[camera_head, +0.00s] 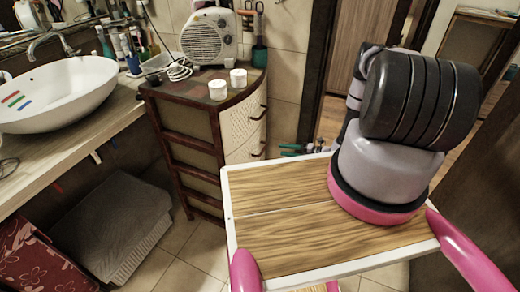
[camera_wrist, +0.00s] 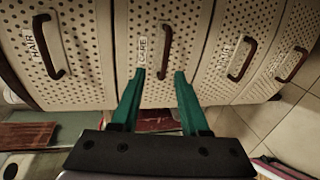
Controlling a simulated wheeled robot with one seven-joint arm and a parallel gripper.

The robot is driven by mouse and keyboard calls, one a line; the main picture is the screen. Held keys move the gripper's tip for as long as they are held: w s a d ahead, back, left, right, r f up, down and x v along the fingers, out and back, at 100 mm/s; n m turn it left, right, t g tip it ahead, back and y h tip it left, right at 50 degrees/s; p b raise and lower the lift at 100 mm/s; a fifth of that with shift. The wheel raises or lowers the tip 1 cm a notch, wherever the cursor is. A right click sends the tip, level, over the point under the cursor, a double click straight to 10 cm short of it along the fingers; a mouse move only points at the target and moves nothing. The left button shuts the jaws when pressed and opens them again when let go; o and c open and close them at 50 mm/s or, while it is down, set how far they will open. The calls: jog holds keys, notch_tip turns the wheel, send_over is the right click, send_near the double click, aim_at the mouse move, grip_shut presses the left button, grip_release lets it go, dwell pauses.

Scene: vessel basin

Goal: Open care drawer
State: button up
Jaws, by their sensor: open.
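The care drawer (camera_wrist: 138,22) is the drawer labelled "CARE" in the wrist view. It has a perforated cream front and a brown handle (camera_wrist: 164,52), and it looks closed. My gripper (camera_wrist: 160,74) has green fingers. It is open and empty, with its fingertips spread toward the care drawer's handle, one on each side of its line. I cannot tell whether they touch anything. In the head view the drawer unit (camera_head: 177,123) stands left of my arm, with its curved cream front facing right. My gripper (camera_head: 298,150) shows there as small green shapes, partly hidden.
A drawer labelled "HAIR" (camera_wrist: 70,22) is beside the care drawer, and other handled drawers (camera_wrist: 255,35) are on the other side. A heater (camera_head: 209,38) and two white cups (camera_head: 218,89) stand on the unit. A sink (camera_head: 58,95) is at left. Tiled floor shows below.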

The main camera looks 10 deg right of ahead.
aim_at(264, 149)
jog(key=shift+m, duration=0.3)
jog(key=x, duration=0.7)
jog(key=f+x, duration=0.1)
jog(key=x, duration=0.3)
jog(key=shift+s+f, duration=0.1)
jog(key=shift+s, duration=0.15)
grip_shut()
dwell(0.8)
